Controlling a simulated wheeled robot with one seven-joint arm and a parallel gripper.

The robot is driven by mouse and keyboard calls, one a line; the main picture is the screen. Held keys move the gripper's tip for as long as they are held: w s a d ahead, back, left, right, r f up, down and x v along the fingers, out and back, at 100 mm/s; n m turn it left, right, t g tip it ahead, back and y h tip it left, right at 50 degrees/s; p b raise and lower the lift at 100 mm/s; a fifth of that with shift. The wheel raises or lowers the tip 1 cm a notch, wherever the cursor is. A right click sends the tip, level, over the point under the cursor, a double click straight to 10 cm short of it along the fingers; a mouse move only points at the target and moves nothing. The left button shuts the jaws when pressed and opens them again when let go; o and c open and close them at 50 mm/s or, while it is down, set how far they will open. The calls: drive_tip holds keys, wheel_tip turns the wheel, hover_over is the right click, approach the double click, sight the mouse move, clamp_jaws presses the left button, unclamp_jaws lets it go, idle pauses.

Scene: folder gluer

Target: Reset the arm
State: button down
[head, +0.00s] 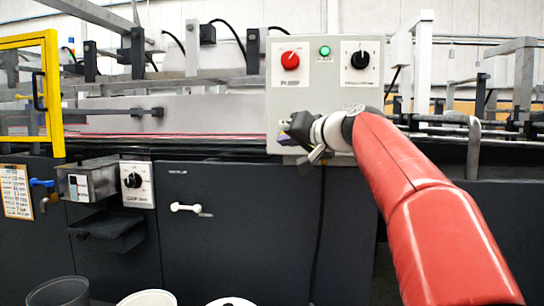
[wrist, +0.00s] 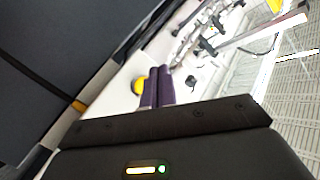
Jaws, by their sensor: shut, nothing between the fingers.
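My red arm reaches in from the lower right in the head view. My gripper (head: 287,132) is in front of the lower part of the grey control box (head: 325,75), and hides part of it. In the wrist view the two dark purple fingers of my gripper (wrist: 156,82) lie side by side, shut with nothing between them. A yellow round part (wrist: 139,86) shows just left of the fingers on a pale surface. I cannot tell from the frames whether the gripper touches the box.
The control box carries a red knob (head: 290,60), a green button (head: 325,51) and a black knob (head: 360,60). A yellow frame (head: 52,95) stands at left. A smaller dial panel (head: 137,184) and several bins (head: 60,291) are at lower left. Dark machine panels fill the front.

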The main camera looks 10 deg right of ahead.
drive_tip(key=s+a+f+g+h+p, duration=0.3)
drive_tip(key=s+a+f+g+p, duration=0.15)
drive_tip(key=s+f, duration=0.65)
drive_tip(key=s+d+f+n+g+h+p, duration=0.1)
drive_tip(key=s+d+f+g+h+p, duration=0.1)
drive_tip(key=s+f, duration=0.6)
drive_tip(key=s+d+f+n+g+h+p, duration=0.1)
drive_tip(key=s+d+f+g+h+p, duration=0.1)
drive_tip(key=s+f, duration=0.7)
drive_tip(key=s+p, duration=0.1)
drive_tip(key=s, duration=0.6)
drive_tip(key=shift+d+p, duration=0.15)
drive_tip(key=shift+p, duration=0.15)
drive_tip(key=c, duration=2.1)
unclamp_jaws()
drive_tip(key=shift+s+r, duration=0.1)
